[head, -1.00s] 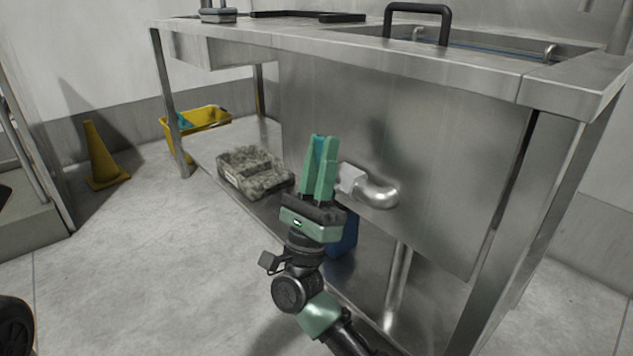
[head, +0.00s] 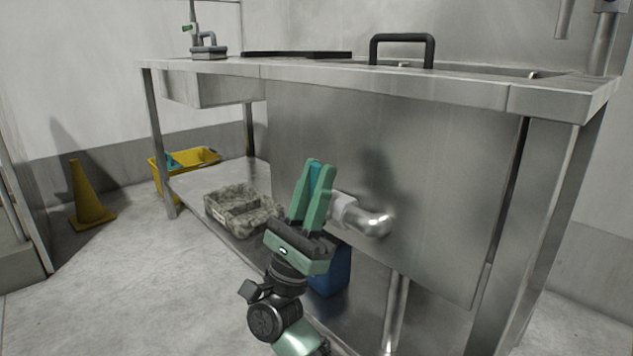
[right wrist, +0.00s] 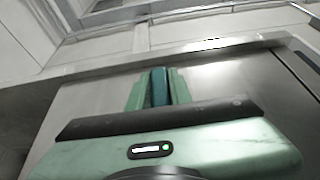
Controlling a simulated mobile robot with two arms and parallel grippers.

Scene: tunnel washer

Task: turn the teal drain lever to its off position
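The teal drain lever (head: 316,180) shows as a narrow teal strip between the green fingers of my right gripper (head: 312,190), beside the drain pipe on the front of the steel sink. The fingers point up and lean slightly right, close against the lever on both sides. In the right wrist view the teal lever (right wrist: 158,87) also fills the gap between the fingers. The lever's pivot and lower part are hidden by the gripper. The grey drain pipe elbow (head: 372,222) comes out just to the right. My left gripper is not in view.
The steel sink table (head: 400,95) stands above, with legs and a lower shelf. A grey speckled tray (head: 240,208) and a blue container (head: 330,272) sit low under it. A yellow bin (head: 205,157) and yellow cone (head: 90,197) stand left.

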